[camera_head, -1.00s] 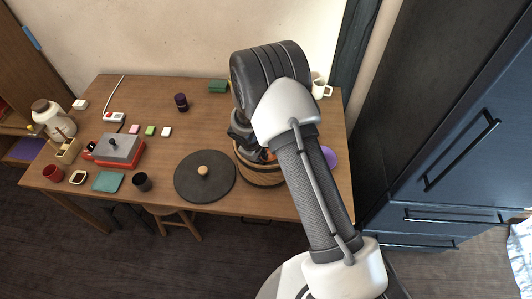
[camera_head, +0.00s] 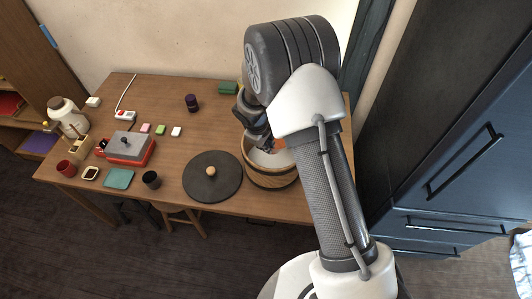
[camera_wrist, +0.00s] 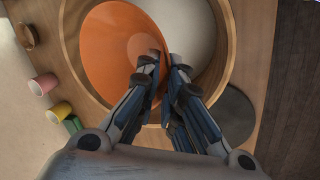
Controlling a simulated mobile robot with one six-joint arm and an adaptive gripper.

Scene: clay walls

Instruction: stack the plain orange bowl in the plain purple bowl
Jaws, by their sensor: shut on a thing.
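The plain orange bowl (camera_wrist: 105,50) is tilted in my gripper (camera_wrist: 164,62), which is shut on its rim. In the wrist view the bowl covers the left part of the opening of a round wooden tub (camera_wrist: 72,30). In the head view a bit of the orange bowl (camera_head: 279,144) shows at the tub's rim beside my gripper (camera_head: 266,142), partly behind my arm. I cannot tell whether it touches the tub. The plain purple bowl is not visible now; my arm covers the table's right side in the head view.
The wooden tub (camera_head: 272,180) has a pale inside. A dark round lid (camera_head: 212,185) lies left of it. The table's middle is fairly clear.

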